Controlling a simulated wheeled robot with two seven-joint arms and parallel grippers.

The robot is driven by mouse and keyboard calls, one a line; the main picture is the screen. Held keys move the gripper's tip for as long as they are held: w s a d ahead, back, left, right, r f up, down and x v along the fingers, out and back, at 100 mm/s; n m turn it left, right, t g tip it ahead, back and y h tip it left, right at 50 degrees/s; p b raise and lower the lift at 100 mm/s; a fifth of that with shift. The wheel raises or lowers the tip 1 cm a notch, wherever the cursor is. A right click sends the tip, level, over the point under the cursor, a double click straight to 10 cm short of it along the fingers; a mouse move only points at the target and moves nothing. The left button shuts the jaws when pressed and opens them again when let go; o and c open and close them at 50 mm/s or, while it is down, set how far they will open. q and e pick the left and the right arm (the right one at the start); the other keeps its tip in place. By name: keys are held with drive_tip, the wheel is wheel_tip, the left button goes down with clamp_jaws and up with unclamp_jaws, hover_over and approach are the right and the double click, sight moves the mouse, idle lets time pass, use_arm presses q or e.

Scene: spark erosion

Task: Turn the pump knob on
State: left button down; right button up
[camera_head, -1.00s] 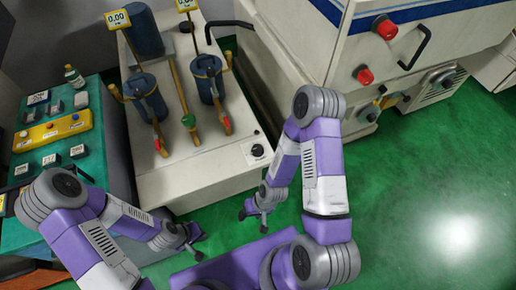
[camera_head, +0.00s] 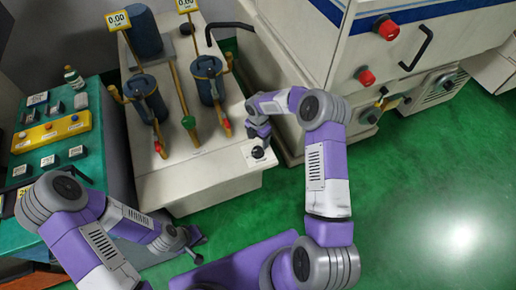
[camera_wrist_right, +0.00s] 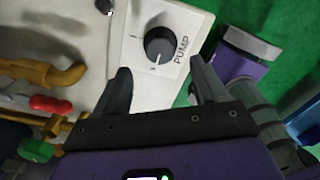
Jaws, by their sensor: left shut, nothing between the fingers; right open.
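The pump knob (camera_wrist_right: 160,45) is a round black dial with a white pointer line, on a white plate (camera_wrist_right: 185,22) marked "PUMP". In the head view the knob (camera_head: 257,152) sits at the near right corner of the white pump unit (camera_head: 205,185). In the right wrist view my right gripper (camera_wrist_right: 157,85) is open and empty, its fingertips just short of the knob and apart in the picture. In the head view the right gripper (camera_head: 259,140) is over the knob's plate.
Blue cylinders (camera_head: 147,100) with yellow pipes stand on the unit. A yellow pipe with a red handle (camera_wrist_right: 48,103) shows left of my right gripper. A large white machine (camera_head: 345,60) stands to the right. The green floor (camera_head: 420,200) is clear at right.

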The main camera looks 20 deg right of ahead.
sight(258, 149)
wheel_tip(258, 149, down, 7)
drive_tip(key=shift+b, duration=0.35)
drive_tip(key=shift+c, duration=0.5)
drive_tip(key=c, duration=1)
